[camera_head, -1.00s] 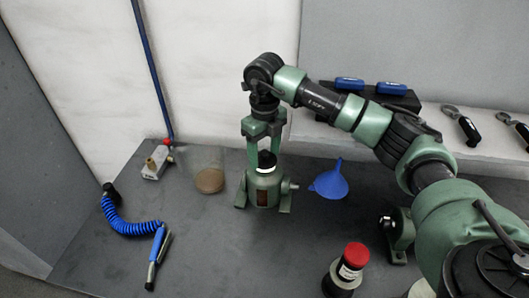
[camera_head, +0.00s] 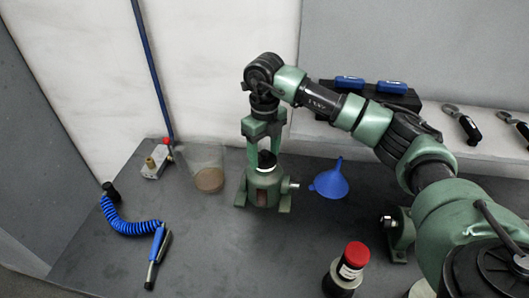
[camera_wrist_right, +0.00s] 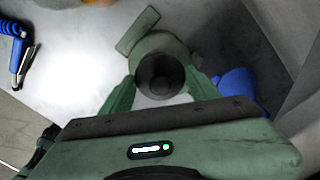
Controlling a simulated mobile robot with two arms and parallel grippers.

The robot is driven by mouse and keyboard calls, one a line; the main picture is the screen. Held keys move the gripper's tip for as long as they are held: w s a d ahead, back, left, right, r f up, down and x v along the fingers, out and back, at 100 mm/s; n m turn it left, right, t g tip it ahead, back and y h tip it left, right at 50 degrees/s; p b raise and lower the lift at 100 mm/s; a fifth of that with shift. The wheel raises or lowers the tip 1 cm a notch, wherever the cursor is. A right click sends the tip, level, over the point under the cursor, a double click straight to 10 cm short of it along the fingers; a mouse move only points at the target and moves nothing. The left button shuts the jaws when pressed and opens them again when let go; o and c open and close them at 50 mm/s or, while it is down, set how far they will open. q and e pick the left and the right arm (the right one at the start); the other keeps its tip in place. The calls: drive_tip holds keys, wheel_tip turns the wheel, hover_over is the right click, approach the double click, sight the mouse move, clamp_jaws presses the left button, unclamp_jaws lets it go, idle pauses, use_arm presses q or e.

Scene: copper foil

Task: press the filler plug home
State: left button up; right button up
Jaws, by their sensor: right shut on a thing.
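The black filler plug (camera_head: 266,160) sits upright on top of a green body (camera_head: 266,190) with flat feet and a short metal stub on its right side. My right gripper (camera_head: 265,152) points down from above and is shut on the plug, one finger on each side. In the right wrist view the plug's round dark top (camera_wrist_right: 160,75) lies between the two green fingers, over the green body (camera_wrist_right: 154,43). How deep the plug sits is partly hidden. My left gripper is not in view.
A clear cup with brown contents (camera_head: 209,178) stands left of the body and a blue funnel (camera_head: 330,180) right of it. A red-capped bottle (camera_head: 346,268) stands in front. A blue coiled hose (camera_head: 128,227) lies at left. The bench between is clear.

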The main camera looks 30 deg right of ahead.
idle(0.3)
drive_tip(key=o, duration=1.7)
drive_tip(key=shift+o, duration=0.2)
drive_tip(key=shift+r, duration=0.1)
drive_tip(key=shift+r+p, duration=2.15)
drive_tip(key=shift+r, duration=1.25)
drive_tip(key=shift+c, duration=0.3)
clamp_jaws()
